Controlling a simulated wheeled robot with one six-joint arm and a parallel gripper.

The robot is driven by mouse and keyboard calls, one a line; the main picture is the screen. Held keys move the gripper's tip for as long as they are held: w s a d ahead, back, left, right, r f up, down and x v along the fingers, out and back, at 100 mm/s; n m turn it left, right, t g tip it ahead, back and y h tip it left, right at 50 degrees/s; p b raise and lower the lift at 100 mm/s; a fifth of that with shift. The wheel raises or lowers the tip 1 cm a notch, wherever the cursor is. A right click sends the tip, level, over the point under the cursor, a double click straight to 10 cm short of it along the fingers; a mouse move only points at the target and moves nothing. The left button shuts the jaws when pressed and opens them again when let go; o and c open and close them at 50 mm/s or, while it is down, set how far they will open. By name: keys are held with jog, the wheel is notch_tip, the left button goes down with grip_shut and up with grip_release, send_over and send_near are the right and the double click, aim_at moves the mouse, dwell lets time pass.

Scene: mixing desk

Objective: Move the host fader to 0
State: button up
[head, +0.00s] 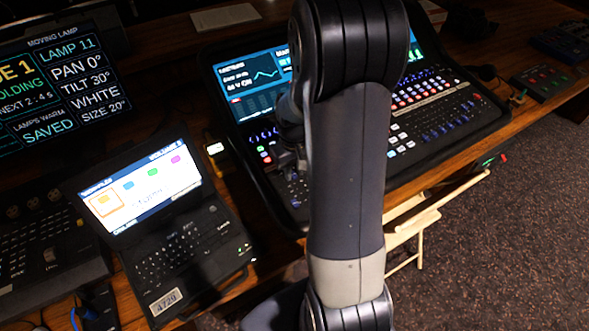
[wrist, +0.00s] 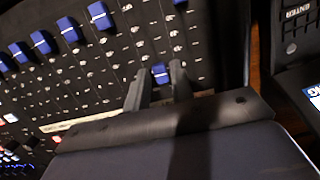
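The mixing desk (head: 455,143) stands right of centre in the head view, its middle hidden behind my arm. In the wrist view a row of blue fader caps runs across the dark panel. One blue fader cap (wrist: 160,73) lies between the two fingertips of my gripper (wrist: 159,76). It sits lower on the panel than its neighbour (wrist: 100,15). The fingers stand apart on either side of it, with a small gap seeming to show. I cannot read which fader is the host one. In the head view my arm hides most of the gripper.
A small console with a lit screen (head: 142,190) and keys stands left of the desk. A lamp display (head: 65,80) is at the far left. A small box with buttons (head: 543,80) lies to the right. In the wrist view, a keyed device (wrist: 295,50) lies close at right.

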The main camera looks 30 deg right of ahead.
aim_at(294, 175)
notch_tip(294, 175, up, 11)
jog(key=shift+b, duration=0.45)
jog(key=shift+f, duration=0.15)
dwell(0.4)
notch_tip(294, 175, down, 11)
jog(key=shift+s+p, duration=0.1)
jog(key=shift+p, duration=0.35)
jog(key=shift+s, duration=0.8)
jog(key=shift+w, duration=0.1)
